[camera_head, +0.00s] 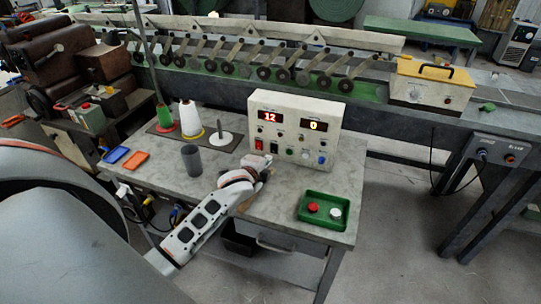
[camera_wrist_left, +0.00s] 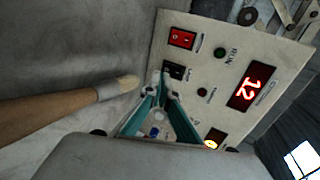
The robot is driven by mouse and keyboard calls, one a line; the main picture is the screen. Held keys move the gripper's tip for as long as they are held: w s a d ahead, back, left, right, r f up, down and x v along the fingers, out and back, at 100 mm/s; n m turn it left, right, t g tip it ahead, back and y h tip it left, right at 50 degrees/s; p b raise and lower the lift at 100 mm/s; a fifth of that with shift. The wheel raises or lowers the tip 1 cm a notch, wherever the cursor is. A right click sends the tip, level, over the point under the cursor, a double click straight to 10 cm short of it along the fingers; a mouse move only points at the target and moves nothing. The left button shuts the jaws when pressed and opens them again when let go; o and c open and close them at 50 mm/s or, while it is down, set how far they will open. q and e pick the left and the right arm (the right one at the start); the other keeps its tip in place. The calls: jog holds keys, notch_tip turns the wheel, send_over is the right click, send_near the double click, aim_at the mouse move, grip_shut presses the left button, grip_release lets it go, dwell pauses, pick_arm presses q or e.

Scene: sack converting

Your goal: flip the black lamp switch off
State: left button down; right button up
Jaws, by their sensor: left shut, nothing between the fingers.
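The black lamp switch (camera_wrist_left: 174,70) is a small black rocker on the cream control box (camera_head: 296,128), just beside a red rocker switch (camera_wrist_left: 183,38). The black switch also shows in the head view (camera_head: 274,147), low on the box front. My left gripper (camera_head: 262,166) is in front of the box's lower left. In the left wrist view its teal fingers (camera_wrist_left: 164,86) are together and empty, with the tips right by the black switch. I cannot tell whether they touch it, nor which way the rocker is tilted. My right gripper is not in view.
The box shows red "12" and a yellow digit.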

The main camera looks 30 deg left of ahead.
aim_at(273, 152)
pick_arm(q)
jog(key=shift+w+a+f, duration=0.1)
jog(key=shift+w+a, duration=0.15)
jog(key=shift+w, duration=0.7)
jog(key=shift+w+a+f, duration=0.1)
jog(key=shift+w+a, duration=0.1)
jog(key=shift+w, duration=0.7)
